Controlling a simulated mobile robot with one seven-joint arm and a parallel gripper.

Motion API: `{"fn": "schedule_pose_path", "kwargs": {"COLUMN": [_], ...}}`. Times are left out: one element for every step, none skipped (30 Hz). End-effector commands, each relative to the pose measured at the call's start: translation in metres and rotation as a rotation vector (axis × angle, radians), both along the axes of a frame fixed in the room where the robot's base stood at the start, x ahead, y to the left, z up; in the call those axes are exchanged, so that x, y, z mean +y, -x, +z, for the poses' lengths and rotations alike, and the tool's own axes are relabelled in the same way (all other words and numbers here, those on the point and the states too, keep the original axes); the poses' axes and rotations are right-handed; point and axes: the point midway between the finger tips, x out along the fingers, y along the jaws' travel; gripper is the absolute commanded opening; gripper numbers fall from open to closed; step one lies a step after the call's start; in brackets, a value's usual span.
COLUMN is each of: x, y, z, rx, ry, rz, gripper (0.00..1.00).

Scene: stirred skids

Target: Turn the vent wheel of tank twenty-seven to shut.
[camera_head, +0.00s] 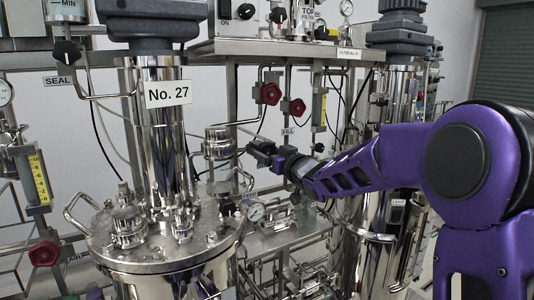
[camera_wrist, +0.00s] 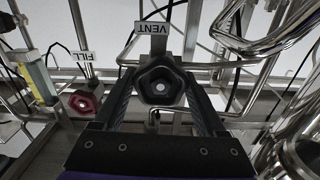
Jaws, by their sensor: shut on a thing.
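Tank twenty-seven (camera_head: 165,125) stands at the left in the head view, a polished column above a round lid, with a "No. 27" sign (camera_head: 168,93). In the wrist view the vent wheel (camera_wrist: 161,85), dark and lobed, sits under an upside-down "VENT" tag (camera_wrist: 154,27). My gripper (camera_wrist: 160,92) has one finger on each side of the wheel and is shut on it. In the head view my gripper (camera_head: 264,154) is just right of the tank's column. The wheel cannot be made out clearly there. I see no mark showing its turn position.
A red wheel (camera_wrist: 84,103) with a "FILL" tag (camera_wrist: 84,58) is left of the vent wheel in the wrist view. Bent steel pipes (camera_wrist: 255,40) crowd the right side.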

Motion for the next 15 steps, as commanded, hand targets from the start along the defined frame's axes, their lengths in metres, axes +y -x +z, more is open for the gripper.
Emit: {"fn": "schedule_pose_path", "kwargs": {"x": [0.0008,0.0008,0.0008,0.0008,0.0009,0.0007,0.0007,0.0007,0.0006,0.0006,0.0005,0.0005,0.0005,0.0003,-0.0001], "y": [0.0003,0.0004,0.0004,0.0004,0.0003,0.0004,0.0004,0.0004,0.0003,0.0003,0.0002,0.0002,0.0002,0.0003,0.0008], "z": [-0.0019,-0.0020,-0.0021,-0.0022,-0.0022,-0.0022,-0.0021,-0.0020,-0.0019,-0.0018,-0.0017,-0.0016,-0.0016,-0.0015,-0.0014], "rx": [0.005,0.005,0.005,0.004,0.004,0.004,0.004,0.004,0.004,0.004,0.003,0.003,0.003,0.002,0.002], "ry": [-0.002,-0.002,-0.002,-0.001,-0.001,-0.001,0.000,0.000,0.000,0.000,0.001,0.001,0.001,0.000,0.001], "rz": [0.001,0.001,0.001,0.001,0.001,0.001,0.001,0.001,0.001,0.001,0.001,0.001,0.001,0.001,0.000], "gripper": [0.18,0.18,0.18,0.79,0.84,0.91,0.97,1.00,1.00,1.00,1.00,1.00,1.00,1.00,1.00]}}
